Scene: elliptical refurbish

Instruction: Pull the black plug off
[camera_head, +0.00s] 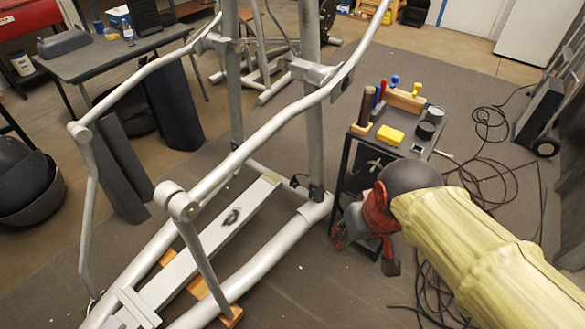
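My gripper (365,252), dark with red parts, hangs at the end of my yellow-sleeved arm, in front of the black cart and right of the elliptical machine's frame. Its two fingers appear spread, with nothing visible between them. A small black piece with a thin cord (298,181) sits at the foot of the grey elliptical (272,254), beside its upright post. It may be the black plug, but it is too small to be sure. My gripper is apart from it, to its right and nearer the camera.
A black cart (343,170) carries a yellow box (390,136), dark round containers (428,129) and tools. Black cables (487,190) lie on the floor at right. A grey table (88,63) and dark curved covers (172,108) stand at left. The elliptical's long handles rise between.

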